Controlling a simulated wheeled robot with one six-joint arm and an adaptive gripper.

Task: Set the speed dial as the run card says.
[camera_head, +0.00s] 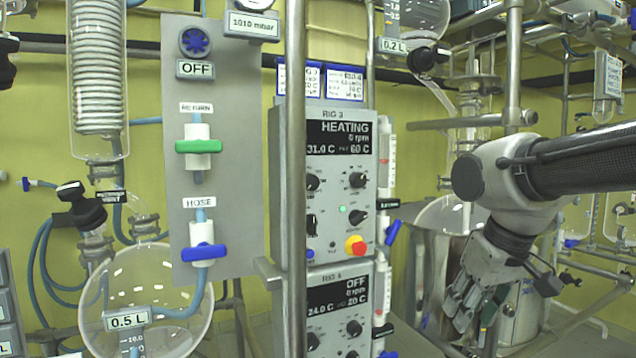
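The Rig 3 control box (281,150) stands at the centre behind a steel post. Its display (342,138) reads HEATING, 0 rpm, 31.0 C and 60 C. Below are several black dials, one at upper left (312,182), one at upper right (357,180) and one at lower right (358,217). Their labels are too small to read, so I cannot tell which is the speed dial. Two blue-framed cards, left (298,80) and right (344,82), sit above the box; their small print is unclear. My gripper (474,312) hangs at the lower right, apart from the box, fingers pointing down.
A Rig 4 box (335,318) showing OFF sits directly below. A red-and-yellow stop button (355,246) is close to the lower dials. A vertical steel post (296,150) crosses the box's left side. A grey valve panel (240,150) and glass flask (165,335) are left.

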